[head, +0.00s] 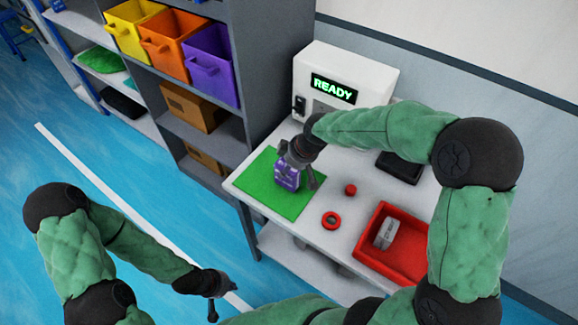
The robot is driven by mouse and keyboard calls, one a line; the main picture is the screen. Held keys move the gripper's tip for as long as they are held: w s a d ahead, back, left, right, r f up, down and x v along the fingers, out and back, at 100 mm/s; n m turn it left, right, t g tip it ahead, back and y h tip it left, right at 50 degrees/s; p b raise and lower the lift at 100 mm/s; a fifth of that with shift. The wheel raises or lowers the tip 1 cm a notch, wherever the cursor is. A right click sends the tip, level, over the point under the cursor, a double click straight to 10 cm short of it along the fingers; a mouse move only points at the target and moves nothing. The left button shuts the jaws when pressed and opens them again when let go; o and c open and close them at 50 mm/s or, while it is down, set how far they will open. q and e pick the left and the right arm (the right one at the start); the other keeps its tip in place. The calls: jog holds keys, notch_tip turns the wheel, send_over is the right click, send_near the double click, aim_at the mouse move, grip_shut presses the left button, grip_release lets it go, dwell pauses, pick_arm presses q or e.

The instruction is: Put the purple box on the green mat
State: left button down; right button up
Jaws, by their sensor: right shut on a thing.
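The purple box (286,177), with pale print on its front, is upright over the green mat (264,197) on the white table. My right gripper (298,172) is shut on the purple box from above. I cannot tell whether the box's bottom touches the mat. The gripper and its fingers hide part of the box. My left gripper (223,297) is low in front of the table, over the blue floor, away from the box. Its two fingers look spread apart, with nothing between them.
A white machine (342,78) reading "READY" stands at the table's back. A red knob (350,189), a red ring (331,220) and a red tray (366,257) holding a pale box (385,233) are right of the mat. A grey shelf (270,50) with coloured bins stands left.

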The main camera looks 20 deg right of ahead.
jog(key=shift+f, duration=0.15)
jog(key=o, duration=1.4)
jog(key=shift+r, duration=0.4)
jog(key=p+v, duration=0.4)
jog(key=v, duration=0.7)
jog(key=shift+s+d+r, duration=0.1)
jog(key=shift+s+r, duration=0.05)
jog(key=shift+r, duration=0.15)
jog(key=shift+f, duration=0.1)
